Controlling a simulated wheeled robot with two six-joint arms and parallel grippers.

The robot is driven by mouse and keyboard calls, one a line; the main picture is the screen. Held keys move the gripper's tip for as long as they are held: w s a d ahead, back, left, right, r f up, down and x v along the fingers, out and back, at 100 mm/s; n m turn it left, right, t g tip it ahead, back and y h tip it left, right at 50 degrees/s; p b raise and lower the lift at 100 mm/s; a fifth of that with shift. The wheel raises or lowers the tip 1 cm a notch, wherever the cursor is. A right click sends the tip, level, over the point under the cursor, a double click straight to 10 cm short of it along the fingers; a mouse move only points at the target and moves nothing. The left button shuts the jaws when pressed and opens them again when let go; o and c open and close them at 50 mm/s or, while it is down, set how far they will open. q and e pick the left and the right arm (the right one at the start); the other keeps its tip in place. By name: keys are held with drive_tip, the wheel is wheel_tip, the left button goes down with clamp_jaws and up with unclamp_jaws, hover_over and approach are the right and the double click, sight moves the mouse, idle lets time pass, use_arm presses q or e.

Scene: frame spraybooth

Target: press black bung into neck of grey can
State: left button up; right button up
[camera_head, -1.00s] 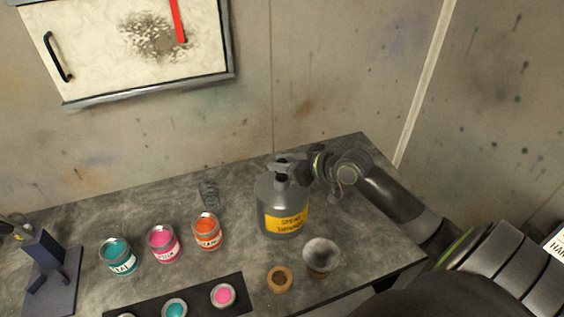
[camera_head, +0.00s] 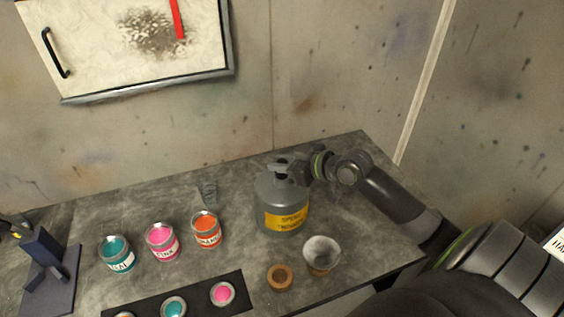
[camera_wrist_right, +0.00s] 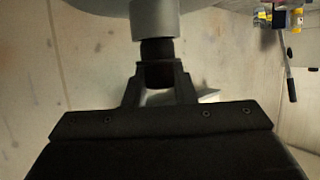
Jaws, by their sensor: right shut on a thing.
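The grey can (camera_head: 283,197), with a yellow label, stands upright on the bench. My right gripper (camera_head: 284,166) is at the top of the can, coming from the right. In the right wrist view my right gripper (camera_wrist_right: 158,80) is shut on the black bung (camera_wrist_right: 157,50). The bung lines up with the grey neck (camera_wrist_right: 154,18) and meets its mouth; how deep it sits inside cannot be told. My left gripper is not in view.
Teal (camera_head: 117,255), pink (camera_head: 162,243) and orange (camera_head: 206,230) paint tins stand left of the can. A brown ring-shaped piece (camera_head: 280,278) and a pale cup (camera_head: 321,254) are in front. A dark strip (camera_head: 198,296) holds small pots. A blue stand (camera_head: 45,262) is at left.

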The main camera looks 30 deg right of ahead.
drive_tip(key=shift+f+b, duration=0.7)
drive_tip(key=shift+f, duration=0.2)
drive_tip(key=o, duration=1.1)
drive_tip(key=shift+c, duration=0.2)
drive_tip(key=shift+s+d+r, duration=0.2)
drive_tip(key=shift+s+d, duration=0.05)
drive_tip(key=shift+s, duration=0.15)
drive_tip(key=p+v, duration=0.7)
drive_tip(key=v, duration=0.9)
drive_tip(key=shift+s+p, duration=0.25)
drive_tip(key=shift+p, duration=0.1)
